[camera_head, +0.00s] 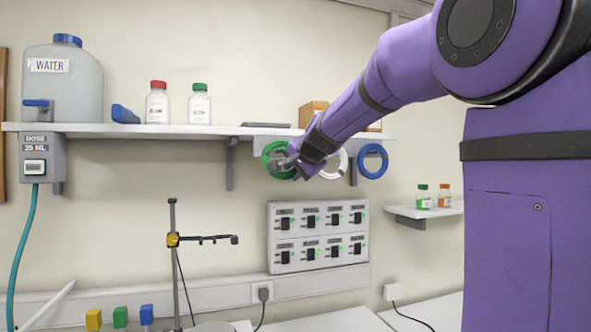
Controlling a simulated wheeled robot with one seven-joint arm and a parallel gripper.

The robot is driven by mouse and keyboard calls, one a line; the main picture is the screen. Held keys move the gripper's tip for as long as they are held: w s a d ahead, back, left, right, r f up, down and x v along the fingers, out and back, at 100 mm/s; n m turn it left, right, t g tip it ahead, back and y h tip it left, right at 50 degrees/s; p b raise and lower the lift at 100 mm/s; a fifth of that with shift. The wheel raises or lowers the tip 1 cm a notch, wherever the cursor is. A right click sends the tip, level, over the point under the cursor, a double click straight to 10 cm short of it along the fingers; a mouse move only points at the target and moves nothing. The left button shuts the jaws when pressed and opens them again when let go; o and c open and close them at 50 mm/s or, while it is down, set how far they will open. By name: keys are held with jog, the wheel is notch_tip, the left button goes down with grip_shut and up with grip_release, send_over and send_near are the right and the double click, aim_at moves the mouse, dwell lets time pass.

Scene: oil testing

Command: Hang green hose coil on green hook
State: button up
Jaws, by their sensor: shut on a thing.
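The green hose coil (266,161) is just below the front edge of the upper shelf, left of the end of my arm. My gripper (289,163) is at the coil's right side and shut on it. The wrist covers part of the coil's right side. I cannot make out the green hook, and I cannot tell whether the coil touches it.
A white coil (343,162), partly behind my wrist, and a blue coil (372,174) hang to the right under the upper shelf (90,128). A water tank (62,90) and two bottles stand on that shelf. A switch panel (318,237) is on the wall below.

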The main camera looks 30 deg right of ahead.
dwell(0.4)
jog(key=o, duration=1)
jog(key=shift+o, duration=0.2)
jog(key=v, duration=1)
jog(key=shift+s, duration=0.4)
jog(key=s+a+f+n+g+y, duration=0.25)
jog(key=s+a+f+n, duration=0.45)
jog(key=s+a+f, duration=0.4)
jog(key=s+a+f+n+g, duration=0.3)
jog(key=s+f+n, duration=0.3)
jog(key=s+f, duration=0.6)
jog(key=shift+s+f+n+g, duration=0.15)
jog(key=shift+s+n+g, duration=0.25)
jog(key=shift+s+g, duration=0.4)
jog(key=shift+h, duration=0.25)
